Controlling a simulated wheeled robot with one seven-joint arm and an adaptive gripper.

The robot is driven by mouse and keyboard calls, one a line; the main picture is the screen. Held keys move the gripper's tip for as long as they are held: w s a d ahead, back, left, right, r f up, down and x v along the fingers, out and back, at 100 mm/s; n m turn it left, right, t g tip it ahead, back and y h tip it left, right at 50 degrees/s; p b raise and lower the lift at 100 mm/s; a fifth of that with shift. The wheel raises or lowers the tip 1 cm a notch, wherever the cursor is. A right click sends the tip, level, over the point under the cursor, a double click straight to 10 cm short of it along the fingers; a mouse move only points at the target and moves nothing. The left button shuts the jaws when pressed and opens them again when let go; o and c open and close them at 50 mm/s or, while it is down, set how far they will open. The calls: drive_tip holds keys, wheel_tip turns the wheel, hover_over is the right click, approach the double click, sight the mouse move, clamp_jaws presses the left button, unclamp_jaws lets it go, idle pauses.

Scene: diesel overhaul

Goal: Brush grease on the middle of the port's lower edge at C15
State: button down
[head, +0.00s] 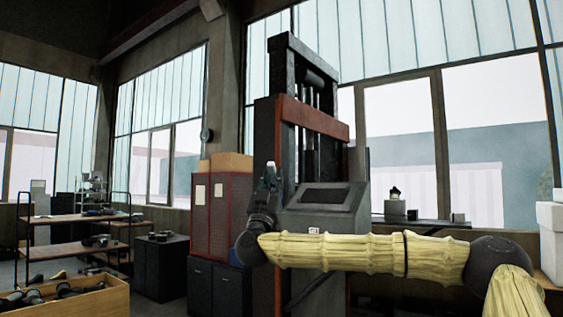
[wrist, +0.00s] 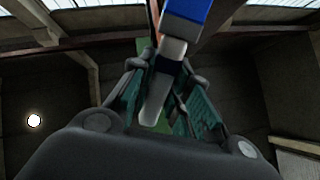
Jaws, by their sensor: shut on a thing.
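My gripper (wrist: 160,88) is shut on a slim tool, which seems to be the grease brush (wrist: 158,92). The tool has a pale grey shaft between the green-padded fingers and a blue part beyond them, cut by the top edge of the wrist view. In the head view my gripper (head: 268,182) points upward at the end of the yellow-sleeved arm, in front of the tall press. A small pale bit shows at its tip. I cannot make out bristles or grease. No port or C15 mark can be made out in either view.
A tall press frame (head: 314,130) with a grey console (head: 322,205) stands behind my arm. Red cabinets (head: 222,205) are left of it. Shelving (head: 70,218) and a wooden crate (head: 92,305) of parts are at left. A white box (head: 551,240) is at far right.

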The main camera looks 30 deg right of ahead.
wheel_tip(320, 180, up, 4)
drive_tip(key=s+d, duration=0.2)
drive_tip(key=w+d+f, duration=0.2)
drive_tip(key=d+f, duration=0.1)
drive_tip(key=f, duration=0.2)
drive_tip(key=shift+g+h, duration=0.4)
drive_tip(key=shift+d+f, duration=0.15)
idle(0.8)
drive_tip(key=s+d+b, duration=0.4)
drive_tip(key=s+b, duration=0.3)
drive_tip(key=s, duration=0.2)
drive_tip(key=shift+s, duration=0.15)
idle(1.0)
drive_tip(key=shift+s+f+m, duration=0.1)
drive_tip(key=shift+m, duration=0.2)
drive_tip(key=s+d+b, duration=0.2)
drive_tip(key=s+b, duration=0.2)
drive_tip(key=s, duration=0.2)
drive_tip(key=shift+d+b, duration=0.35)
drive_tip(key=shift+b, duration=0.05)
drive_tip(key=shift+f+b, duration=0.2)
drive_tip(key=shift+b, duration=0.2)
drive_tip(key=shift+w+r, duration=0.1)
